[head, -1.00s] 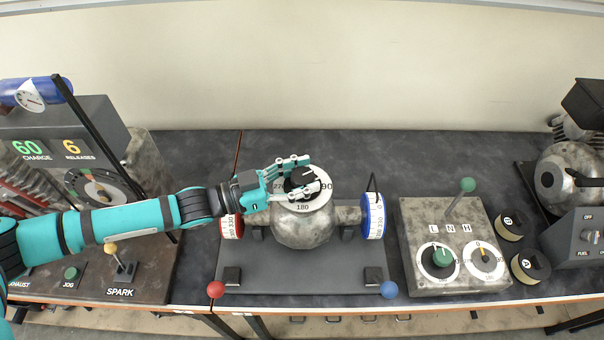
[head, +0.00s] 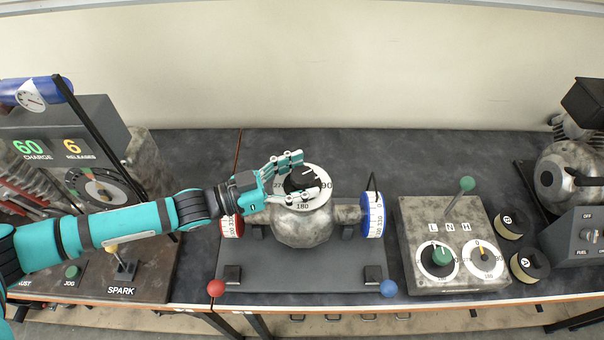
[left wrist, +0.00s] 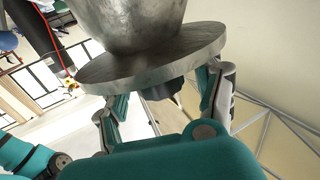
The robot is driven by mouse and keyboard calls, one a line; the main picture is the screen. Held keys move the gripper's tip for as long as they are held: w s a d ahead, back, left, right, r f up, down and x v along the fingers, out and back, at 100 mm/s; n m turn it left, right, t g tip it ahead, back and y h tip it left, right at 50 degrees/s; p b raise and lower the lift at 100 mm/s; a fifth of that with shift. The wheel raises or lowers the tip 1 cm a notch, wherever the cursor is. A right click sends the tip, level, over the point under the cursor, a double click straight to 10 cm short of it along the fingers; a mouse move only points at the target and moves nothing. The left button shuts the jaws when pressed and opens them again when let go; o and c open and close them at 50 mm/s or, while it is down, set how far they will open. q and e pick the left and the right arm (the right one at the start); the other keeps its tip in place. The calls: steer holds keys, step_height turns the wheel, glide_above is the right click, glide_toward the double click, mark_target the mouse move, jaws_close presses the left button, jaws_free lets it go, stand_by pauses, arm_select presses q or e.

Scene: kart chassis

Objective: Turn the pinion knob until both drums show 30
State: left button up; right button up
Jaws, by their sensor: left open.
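The black pinion knob (head: 298,181) sits in the middle of a white dial (head: 319,185) on top of the grey metal housing (head: 304,229). My left gripper (head: 293,175) is open, with one finger on the far side of the knob and one on the near side. In the left wrist view the dark knob (left wrist: 164,88) shows between the spread fingers, under the round plate (left wrist: 150,65). A red-rimmed drum (head: 232,226) is left of the housing, partly behind my gripper. A blue-rimmed drum (head: 373,215) is on the right. Their small figures are hard to read.
A red ball (head: 216,288) and a blue ball (head: 388,289) stand at the front of the base plate (head: 304,277). A box with a green-knobbed lever (head: 467,184) is to the right. The charge panel (head: 60,139) is at left. Bench behind the housing is clear.

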arm_select(q)
steer(key=v, duration=1.1)
steer(key=shift+a, duration=0.2)
steer(key=shift+s, duration=0.15)
